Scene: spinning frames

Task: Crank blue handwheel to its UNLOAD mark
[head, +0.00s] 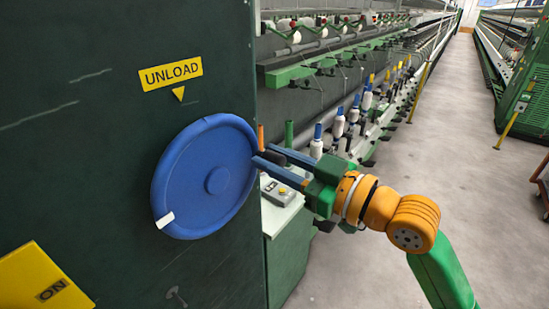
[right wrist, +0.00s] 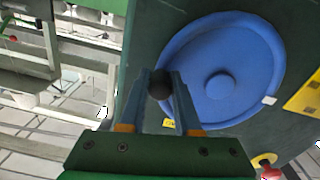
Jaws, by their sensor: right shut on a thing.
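The blue handwheel (head: 196,185) is mounted on a dark green panel. Its white mark (head: 165,220) is at the lower left of the rim. The yellow UNLOAD label (head: 170,73) is above the wheel, with a small yellow triangle (head: 178,93) pointing down below it. My right gripper (head: 262,157) reaches in from the right to the wheel's right edge. In the right wrist view, its fingers are shut on a dark round knob (right wrist: 159,85) beside the wheel's rim; the wheel (right wrist: 255,60) and its white mark (right wrist: 268,100) also show there. My left gripper is not in view.
A yellow ON sign (head: 45,278) is at the lower left of the panel. A grey control box (head: 280,194) sits just right of the wheel, below my gripper. Spinning frames with bobbins (head: 338,122) run back behind my right arm. The aisle floor (head: 450,130) is clear at right.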

